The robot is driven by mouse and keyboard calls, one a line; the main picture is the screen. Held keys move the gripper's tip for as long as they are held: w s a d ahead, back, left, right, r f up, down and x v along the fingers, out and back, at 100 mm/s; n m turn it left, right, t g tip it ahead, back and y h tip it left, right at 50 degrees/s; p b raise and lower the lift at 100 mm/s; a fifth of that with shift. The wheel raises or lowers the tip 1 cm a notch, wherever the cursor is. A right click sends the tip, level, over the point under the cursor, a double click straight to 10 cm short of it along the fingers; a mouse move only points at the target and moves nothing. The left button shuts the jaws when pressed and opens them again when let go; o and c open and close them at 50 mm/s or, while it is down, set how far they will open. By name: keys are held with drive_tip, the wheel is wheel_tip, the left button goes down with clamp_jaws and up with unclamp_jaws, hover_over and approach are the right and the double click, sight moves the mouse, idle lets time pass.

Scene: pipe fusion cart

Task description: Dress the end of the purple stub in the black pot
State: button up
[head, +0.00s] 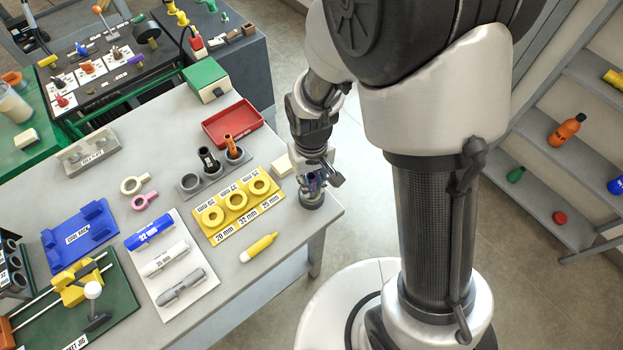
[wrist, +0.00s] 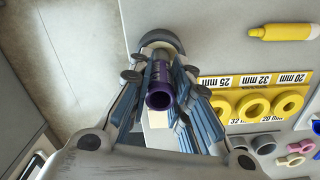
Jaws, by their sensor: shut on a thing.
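My gripper (head: 313,176) points down at the table's right corner, shut on the purple stub (wrist: 161,88). Its fingers (wrist: 162,90) press the stub from both sides in the wrist view, with the stub's open near end facing the camera. In the head view only a little purple (head: 314,184) shows between the fingers. The black pot (head: 312,201) stands on the table corner directly under the gripper. Its dark rim (wrist: 163,37) shows beyond the stub in the wrist view. The stub's far end is hidden, so I cannot tell whether it is inside the pot or just above it.
A yellow ring-gauge plate (head: 228,229) and a cream block (head: 282,167) lie left of the gripper. Behind are a grey holder (head: 190,183) with black and orange stubs and a red tray (head: 232,123). A yellow marker (head: 259,246) lies in front. The table edge is close on the right.

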drive_tip(key=shift+r+p, duration=2.45)
drive_tip(key=shift+r, duration=0.6)
drive_tip(key=shift+s+f, duration=0.1)
drive_tip(key=shift+f, duration=0.05)
